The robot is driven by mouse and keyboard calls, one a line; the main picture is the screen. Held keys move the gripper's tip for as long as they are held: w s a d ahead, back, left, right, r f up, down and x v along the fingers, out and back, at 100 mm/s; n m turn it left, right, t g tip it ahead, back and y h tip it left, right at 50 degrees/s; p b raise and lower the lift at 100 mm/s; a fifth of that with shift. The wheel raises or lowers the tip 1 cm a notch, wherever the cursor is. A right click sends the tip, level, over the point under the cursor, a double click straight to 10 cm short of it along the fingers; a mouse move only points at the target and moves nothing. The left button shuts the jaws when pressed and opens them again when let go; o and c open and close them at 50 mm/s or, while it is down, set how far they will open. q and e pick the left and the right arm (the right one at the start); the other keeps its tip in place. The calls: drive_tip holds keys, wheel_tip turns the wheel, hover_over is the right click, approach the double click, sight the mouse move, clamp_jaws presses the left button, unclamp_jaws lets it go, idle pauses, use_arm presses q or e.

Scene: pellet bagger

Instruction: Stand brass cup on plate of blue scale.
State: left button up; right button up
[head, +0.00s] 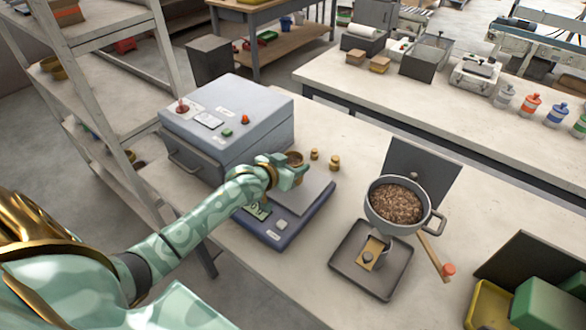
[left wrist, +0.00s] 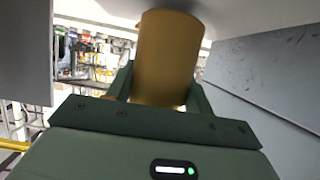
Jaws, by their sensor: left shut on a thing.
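The blue scale (head: 262,236) stands on the bench with a flat grey plate (head: 308,194) on top and a small display at its front. My left gripper (head: 291,170) is at the plate's far left edge, shut on the brass cup (head: 295,157). The cup's upper part shows behind the fingers. In the left wrist view the cup (left wrist: 167,60) sits between the two fingers, its far end close to a pale grey surface. I cannot tell whether the cup touches the plate. My right gripper is not in view.
A grey box machine (head: 226,125) stands close left of the scale. Two small brass weights (head: 335,162) stand behind the plate. A hopper of brown pellets (head: 397,203) stands to the right, over a dark tray (head: 345,272). Bench between scale and tray is clear.

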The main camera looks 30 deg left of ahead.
use_arm(q)
drive_tip(key=shift+f, duration=0.45)
drive_tip(key=shift+r, duration=0.1)
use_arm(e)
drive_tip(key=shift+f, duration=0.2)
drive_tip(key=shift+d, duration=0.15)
use_arm(q)
drive_tip(key=o, duration=1)
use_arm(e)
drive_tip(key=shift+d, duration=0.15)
use_arm(q)
drive_tip(key=shift+s+r, duration=0.1)
drive_tip(key=shift+s, duration=0.05)
drive_tip(key=d+p+v, duration=0.1)
drive_tip(key=p+v, duration=0.2)
drive_tip(key=v, duration=0.8)
drive_tip(key=shift+s+a, duration=0.35)
drive_tip(key=shift+a, duration=0.1)
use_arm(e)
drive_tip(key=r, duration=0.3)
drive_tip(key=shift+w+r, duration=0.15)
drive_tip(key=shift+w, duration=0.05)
